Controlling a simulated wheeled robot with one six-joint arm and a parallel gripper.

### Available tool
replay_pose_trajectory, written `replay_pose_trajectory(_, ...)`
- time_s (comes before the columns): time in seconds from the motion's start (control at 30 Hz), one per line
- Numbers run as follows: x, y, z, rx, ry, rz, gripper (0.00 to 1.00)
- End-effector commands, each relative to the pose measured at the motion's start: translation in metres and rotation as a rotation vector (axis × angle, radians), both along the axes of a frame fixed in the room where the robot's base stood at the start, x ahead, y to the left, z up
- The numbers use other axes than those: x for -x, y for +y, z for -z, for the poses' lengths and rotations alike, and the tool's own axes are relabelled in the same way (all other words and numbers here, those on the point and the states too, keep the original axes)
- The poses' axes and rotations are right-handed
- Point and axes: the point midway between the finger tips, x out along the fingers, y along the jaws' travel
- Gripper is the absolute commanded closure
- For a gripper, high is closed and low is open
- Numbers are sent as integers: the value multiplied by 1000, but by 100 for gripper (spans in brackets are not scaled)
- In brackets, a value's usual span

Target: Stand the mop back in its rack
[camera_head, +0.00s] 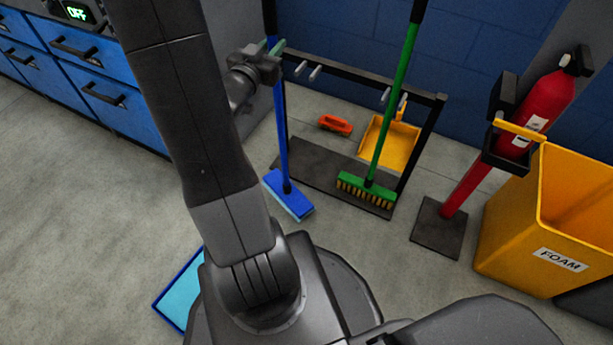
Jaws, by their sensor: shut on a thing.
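The mop has a blue pole and a flat blue head (288,196) with a paler lower edge. My gripper (276,52) is shut on the mop's pole (281,130) near the rack's left end. The mop stands nearly upright, its head low by the front left of the rack's dark base plate; I cannot tell whether it touches the floor or the plate. The rack (438,102) is a dark frame with a top bar and pale pegs. A green broom (367,189) stands at the rack's right part. The top of the mop pole is out of view.
A yellow dustpan (390,142) and an orange brush (335,125) are at the rack's back. A red extinguisher (540,105) on a stand and a yellow FOAM bin (555,262) are at the right. Blue drawers (75,75) stand left. A light-blue mat (180,290) lies beside my base.

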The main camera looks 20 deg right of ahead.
Motion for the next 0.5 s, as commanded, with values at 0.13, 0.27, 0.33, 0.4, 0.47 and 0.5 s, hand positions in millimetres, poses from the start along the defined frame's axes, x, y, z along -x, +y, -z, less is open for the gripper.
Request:
replay_pose_trajectory(0.13, 2, -3, 7, 1, -3, 9, 100)
replay_pose_trajectory(0.27, 3, -3, 7, 1, -3, 11, 100)
replay_pose_trajectory(0.33, 2, -4, 7, 1, -3, 11, 100)
replay_pose_trajectory(0.4, 0, -7, 7, 0, -3, 12, 100)
replay_pose_trajectory(0.47, -5, -11, 7, 0, -5, 12, 100)
replay_pose_trajectory(0.5, -9, -15, 7, 0, -5, 13, 100)
